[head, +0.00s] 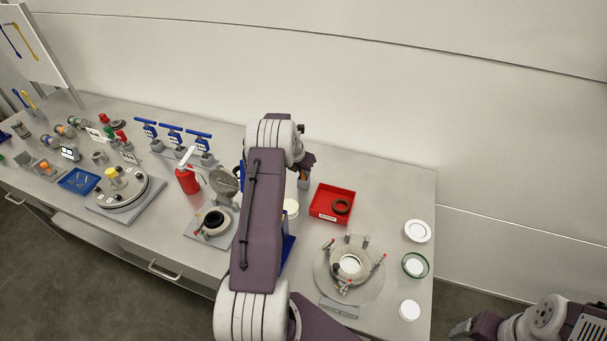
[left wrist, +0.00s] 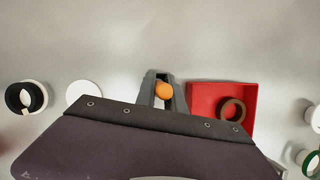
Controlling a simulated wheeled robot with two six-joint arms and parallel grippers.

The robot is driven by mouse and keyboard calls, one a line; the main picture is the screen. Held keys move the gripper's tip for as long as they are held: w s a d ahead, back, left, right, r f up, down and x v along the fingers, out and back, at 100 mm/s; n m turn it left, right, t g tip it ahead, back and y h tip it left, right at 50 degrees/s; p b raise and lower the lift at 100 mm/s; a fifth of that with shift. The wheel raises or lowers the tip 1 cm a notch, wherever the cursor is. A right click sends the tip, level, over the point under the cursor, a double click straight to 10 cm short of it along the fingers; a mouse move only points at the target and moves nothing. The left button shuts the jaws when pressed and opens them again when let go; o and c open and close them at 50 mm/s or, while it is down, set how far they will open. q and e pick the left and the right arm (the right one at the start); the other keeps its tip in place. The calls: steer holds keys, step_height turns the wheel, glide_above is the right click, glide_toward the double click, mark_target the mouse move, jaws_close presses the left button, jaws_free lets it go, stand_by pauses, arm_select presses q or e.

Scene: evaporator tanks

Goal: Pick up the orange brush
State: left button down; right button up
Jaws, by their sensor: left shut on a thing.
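The orange brush (left wrist: 163,90) shows in the left wrist view as a small rounded orange end between two grey uprights, just beyond the dark edge of my gripper body. My left gripper (head: 305,164) is shut on it, at the middle of the bench, left of the red tray. In the head view my arm and gripper hide most of the brush. Whether it touches the bench cannot be told. My right gripper (head: 461,329) is at the bottom right edge, off the bench and partly cut off; its jaws are not clear.
A red tray (head: 320,212) with a dark ring (head: 341,206) stands close to the right of the brush. A round clamp fixture (head: 351,287) is in front. White dishes (head: 417,231) lie at the right. A red extinguisher-like bottle (head: 187,179) stands left. The bench behind is clear.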

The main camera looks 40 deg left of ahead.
mark_target(305, 179)
arm_select(q)
steer(key=r, duration=0.2)
steer(key=r+b, duration=0.1)
steer(key=r, duration=0.1)
steer(key=shift+d+r, duration=0.1)
steer(key=shift+d, duration=0.15)
steer(key=s+d+r+b, duration=0.1)
steer(key=s+d+r, duration=0.3)
steer(key=d, duration=0.6)
step_height(305, 179, up, 3)
steer(key=shift+d+f+b, duration=0.15)
steer(key=shift+d+b, duration=0.1)
steer(key=shift+b, duration=0.15)
